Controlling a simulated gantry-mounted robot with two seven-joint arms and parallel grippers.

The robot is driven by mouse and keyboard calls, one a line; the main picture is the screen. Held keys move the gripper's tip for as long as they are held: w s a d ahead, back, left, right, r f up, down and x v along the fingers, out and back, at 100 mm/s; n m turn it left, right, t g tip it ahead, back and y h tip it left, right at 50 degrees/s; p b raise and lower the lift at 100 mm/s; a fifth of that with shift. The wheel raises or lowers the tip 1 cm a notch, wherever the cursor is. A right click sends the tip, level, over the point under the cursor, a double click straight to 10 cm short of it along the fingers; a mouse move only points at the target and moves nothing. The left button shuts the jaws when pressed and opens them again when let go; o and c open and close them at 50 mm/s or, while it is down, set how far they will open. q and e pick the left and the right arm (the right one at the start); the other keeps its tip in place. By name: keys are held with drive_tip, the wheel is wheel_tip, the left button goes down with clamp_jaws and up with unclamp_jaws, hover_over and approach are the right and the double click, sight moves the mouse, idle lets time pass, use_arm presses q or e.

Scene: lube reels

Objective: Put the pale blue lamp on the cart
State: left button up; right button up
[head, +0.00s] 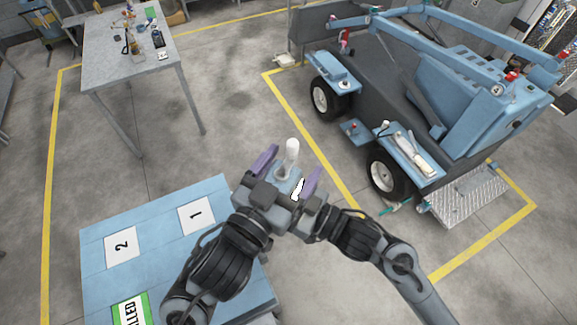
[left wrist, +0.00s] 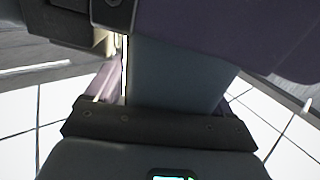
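The pale blue lamp (head: 288,177), with a white upright top (head: 292,150), is between purple fingers in the middle of the head view. My left gripper (head: 287,172) appears shut on its lower part. In the left wrist view a pale blue-grey face (left wrist: 172,75), apparently the lamp's body, fills the space between purple finger parts. My right gripper (head: 312,207) is right beside the left one; its fingers are hard to make out, so its hold is unclear. A pale blue flat top (head: 160,245) with labels 1 and 2, apparently the cart, is at lower left, partly behind my left arm.
A blue wheeled machine (head: 470,95) stands at upper right, inside yellow floor lines. A grey table (head: 120,60) with small items stands at upper left. Bare concrete floor lies between them. Part of the cart top around the labels is clear.

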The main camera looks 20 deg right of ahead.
use_arm(q)
drive_tip(key=shift+s+d, duration=0.1)
drive_tip(key=c, duration=1)
drive_tip(key=shift+c, duration=1.4)
use_arm(e)
drive_tip(key=o, duration=1.2)
drive_tip(key=shift+o, duration=1)
drive_tip(key=shift+d, duration=0.1)
